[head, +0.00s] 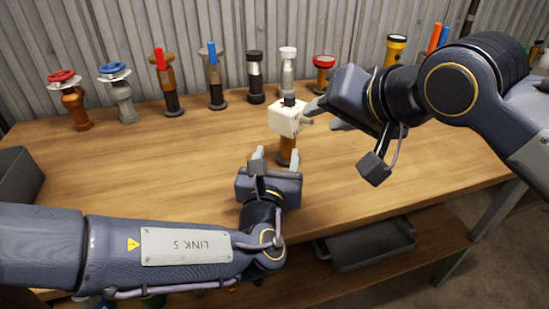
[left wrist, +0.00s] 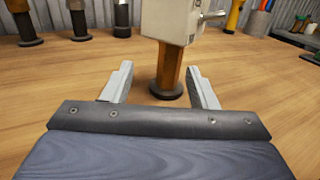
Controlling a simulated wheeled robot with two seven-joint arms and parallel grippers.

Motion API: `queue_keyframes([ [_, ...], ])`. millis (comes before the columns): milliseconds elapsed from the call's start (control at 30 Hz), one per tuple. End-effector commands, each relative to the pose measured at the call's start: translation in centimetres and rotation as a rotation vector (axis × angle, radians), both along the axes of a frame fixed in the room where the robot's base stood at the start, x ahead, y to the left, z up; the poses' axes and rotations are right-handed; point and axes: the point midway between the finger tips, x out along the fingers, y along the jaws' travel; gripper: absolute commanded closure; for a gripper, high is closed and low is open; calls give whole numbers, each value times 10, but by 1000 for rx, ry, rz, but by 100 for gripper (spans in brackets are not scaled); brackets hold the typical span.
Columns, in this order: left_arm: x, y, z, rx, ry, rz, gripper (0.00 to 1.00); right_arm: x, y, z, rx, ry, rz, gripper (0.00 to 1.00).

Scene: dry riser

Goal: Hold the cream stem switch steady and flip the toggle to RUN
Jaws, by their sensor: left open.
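The cream stem switch has a boxy cream head (head: 286,118) on an upright brown stem (head: 285,157) with a dark round foot. It stands on the bench, and also shows in the left wrist view (left wrist: 170,22), where the top is cut off. A small metal toggle (left wrist: 212,16) sticks out from its right side. My left gripper (head: 275,157) is open, low in front of the switch. In the left wrist view its fingers (left wrist: 160,78) point toward the stem, one on each side, not closed on it. My right gripper (head: 322,112) is close to the head's right side; its jaw gap is unclear.
A row of valves and stem fittings stands along the back wall, including a red-wheel valve (head: 63,80), a blue-wheel valve (head: 117,78) and a red-topped fitting (head: 323,65). A dark bin (head: 18,175) is at the left edge. The wooden bench (head: 150,155) is clear left of the switch.

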Motion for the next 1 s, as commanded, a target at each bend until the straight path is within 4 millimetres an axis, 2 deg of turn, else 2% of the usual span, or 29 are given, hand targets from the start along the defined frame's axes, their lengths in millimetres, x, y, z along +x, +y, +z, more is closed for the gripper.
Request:
queue_keyframes([
  [500,67,-9,-1,2,1,-1,47,0,0,0,0,0,0,64],
  [667,75,-10,0,1,0,-2,47,0,0,0,0,0,0,64],
  [900,75,-10,0,2,0,-2,47,0,0,0,0,0,0,64],
  [1000,75,-10,0,1,0,-1,59,0,0,0,0,0,0,64],
])
